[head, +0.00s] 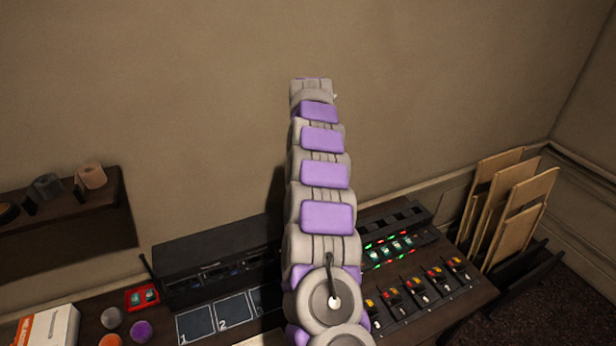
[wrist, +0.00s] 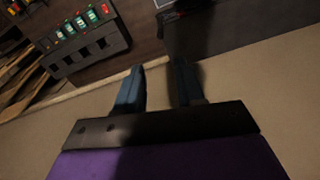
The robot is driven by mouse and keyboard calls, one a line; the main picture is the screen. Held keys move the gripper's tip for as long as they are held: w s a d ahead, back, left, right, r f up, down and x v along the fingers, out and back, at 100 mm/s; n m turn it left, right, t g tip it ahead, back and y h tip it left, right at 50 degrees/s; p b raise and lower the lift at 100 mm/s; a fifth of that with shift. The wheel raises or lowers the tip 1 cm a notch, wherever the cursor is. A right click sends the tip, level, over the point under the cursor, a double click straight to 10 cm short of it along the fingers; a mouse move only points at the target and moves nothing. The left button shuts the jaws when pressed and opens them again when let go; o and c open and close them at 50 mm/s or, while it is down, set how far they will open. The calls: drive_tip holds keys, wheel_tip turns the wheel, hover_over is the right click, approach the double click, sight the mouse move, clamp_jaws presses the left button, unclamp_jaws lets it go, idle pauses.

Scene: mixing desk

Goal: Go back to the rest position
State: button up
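My arm rises upright in the middle of the head view, in front of the plain wall, and hides part of the desk behind it. In the head view my gripper cannot be made out at the arm's top. In the wrist view my gripper (wrist: 158,88) shows two blue fingers with a clear gap between them. Nothing is between the fingers. The mixing desk (head: 455,300) lies below, with sliders and lit buttons on its right side.
A black box unit (head: 215,258) stands at the desk's back left. A shelf (head: 100,225) is on the left wall. Wooden boards (head: 515,210) stand at right.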

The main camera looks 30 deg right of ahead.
idle(0.5)
drive_tip(key=s+a+r+n+y+b, duration=0.1)
drive_tip(key=s+a+n+b, duration=0.15)
drive_tip(key=s+a, duration=0.65)
drive_tip(key=s+a+r+n+b, duration=0.15)
drive_tip(key=s+a+b, duration=0.25)
drive_tip(key=s+a, duration=0.5)
drive_tip(key=s+a+f+b, duration=0.2)
drive_tip(key=s+f, duration=0.2)
drive_tip(key=s, duration=0.5)
drive_tip(key=s+a+f+g+b, duration=0.1)
drive_tip(key=s+f, duration=0.3)
drive_tip(key=s, duration=0.6)
drive_tip(key=s+a+f+h+b, duration=0.1)
drive_tip(key=s+a+f+b, duration=0.2)
drive_tip(key=s, duration=0.6)
drive_tip(key=shift+s+a+f+g+b, duration=0.3)
drive_tip(key=shift+s+a+f+g, duration=0.15)
drive_tip(key=shift+f, duration=0.25)
